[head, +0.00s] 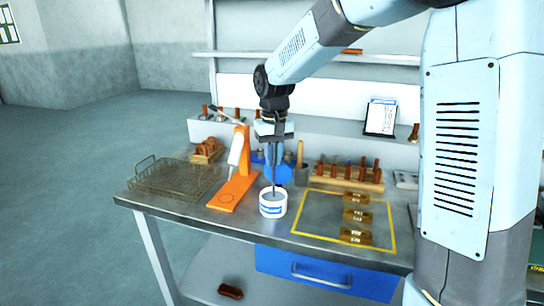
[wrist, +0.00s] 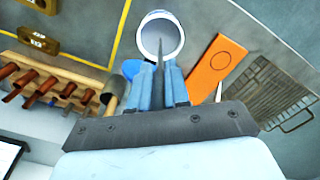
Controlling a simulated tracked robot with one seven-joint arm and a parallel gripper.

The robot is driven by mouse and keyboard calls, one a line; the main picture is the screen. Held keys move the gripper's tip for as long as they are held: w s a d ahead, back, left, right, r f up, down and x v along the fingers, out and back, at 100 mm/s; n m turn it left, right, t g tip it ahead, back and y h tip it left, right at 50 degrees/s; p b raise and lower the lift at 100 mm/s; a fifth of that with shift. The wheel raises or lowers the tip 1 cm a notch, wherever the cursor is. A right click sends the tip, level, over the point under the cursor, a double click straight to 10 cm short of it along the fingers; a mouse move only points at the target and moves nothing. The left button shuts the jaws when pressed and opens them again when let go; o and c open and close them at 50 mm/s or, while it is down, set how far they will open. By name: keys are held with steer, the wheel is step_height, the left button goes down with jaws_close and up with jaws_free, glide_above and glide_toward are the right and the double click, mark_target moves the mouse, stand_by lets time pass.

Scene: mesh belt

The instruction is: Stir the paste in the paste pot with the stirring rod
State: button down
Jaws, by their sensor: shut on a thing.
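The paste pot (head: 273,203) is a white round pot with blue bands, standing upright on the metal bench in the head view. It also shows near the top of the wrist view (wrist: 143,35), its mouth open and its inside pale grey. My gripper (head: 273,162) is directly above the pot, pointing down. It is shut on the stirring rod (wrist: 160,52), a thin dark rod that runs down between the fingers. The rod's lower end reaches into the pot's mouth. Whether the tip touches the paste cannot be told.
An orange stand (head: 240,185) is close on the pot's left, with a wire basket (head: 150,178) beyond it. A yellow-outlined area (head: 300,222) with brass blocks (head: 357,217) is on the right. A wooden rack (head: 330,180) of brown-handled tools is behind.

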steer(key=shift+r, duration=3.5)
